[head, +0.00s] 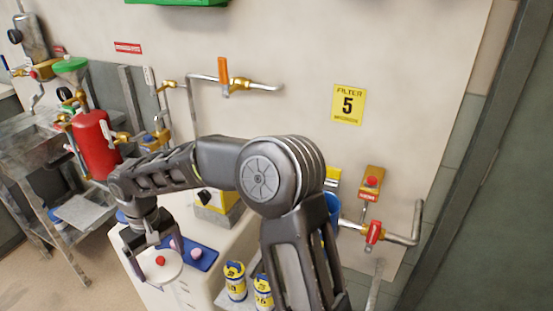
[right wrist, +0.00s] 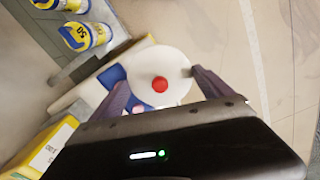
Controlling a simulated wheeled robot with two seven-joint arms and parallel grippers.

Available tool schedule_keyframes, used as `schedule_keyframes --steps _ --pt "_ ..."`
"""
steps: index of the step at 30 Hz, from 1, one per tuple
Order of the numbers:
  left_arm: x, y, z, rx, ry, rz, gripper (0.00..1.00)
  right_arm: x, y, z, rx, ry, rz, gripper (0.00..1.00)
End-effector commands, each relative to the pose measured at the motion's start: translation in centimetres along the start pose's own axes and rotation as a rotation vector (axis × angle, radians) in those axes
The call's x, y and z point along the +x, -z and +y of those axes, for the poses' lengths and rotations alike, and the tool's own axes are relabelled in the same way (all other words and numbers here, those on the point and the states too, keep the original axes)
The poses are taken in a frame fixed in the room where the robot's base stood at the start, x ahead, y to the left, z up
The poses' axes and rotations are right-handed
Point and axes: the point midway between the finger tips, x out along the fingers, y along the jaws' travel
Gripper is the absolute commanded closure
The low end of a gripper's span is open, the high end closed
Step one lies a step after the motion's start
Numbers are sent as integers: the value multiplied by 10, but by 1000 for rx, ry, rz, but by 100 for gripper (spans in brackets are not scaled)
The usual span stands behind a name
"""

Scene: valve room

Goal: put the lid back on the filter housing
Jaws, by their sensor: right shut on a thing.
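My right gripper (head: 155,248) is shut on the round white lid (head: 163,273), which has a red knob in its middle. In the right wrist view the lid (right wrist: 172,62) lies between the two fingers of my right gripper (right wrist: 160,80), one on either side. In the head view the lid is at the front left edge of the white cabinet top. A blue rounded body (head: 331,207), mostly hidden behind my right arm, stands by the wall. I cannot tell whether it is the filter housing. My left gripper is not in view.
A blue mat (head: 205,258) with small pink pieces lies on the white cabinet top (head: 222,255) beside the lid. Yellow-and-blue cans (head: 235,282) stand at its front right. Pipes with a red-handled valve (head: 375,232) are on the right. A red cylinder (head: 95,145) stands at left.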

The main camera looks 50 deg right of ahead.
Motion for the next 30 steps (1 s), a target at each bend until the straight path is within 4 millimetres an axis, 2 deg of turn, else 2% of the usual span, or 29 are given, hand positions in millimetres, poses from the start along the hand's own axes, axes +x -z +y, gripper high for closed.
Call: schedule_keyframes --steps 12,17,20,23,27,30 --pt "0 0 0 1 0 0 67 -1 0 0 1 0 0 52" --pt "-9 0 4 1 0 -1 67 -14 -1 10 33 0 1 52" --pt "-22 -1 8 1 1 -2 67 -35 -4 26 91 1 2 52" --pt "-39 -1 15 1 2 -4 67 -66 -11 49 191 3 3 52" --pt "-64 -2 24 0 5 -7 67 -112 -28 82 408 5 3 52" --pt "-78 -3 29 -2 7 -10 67 -138 -44 100 592 5 2 52"
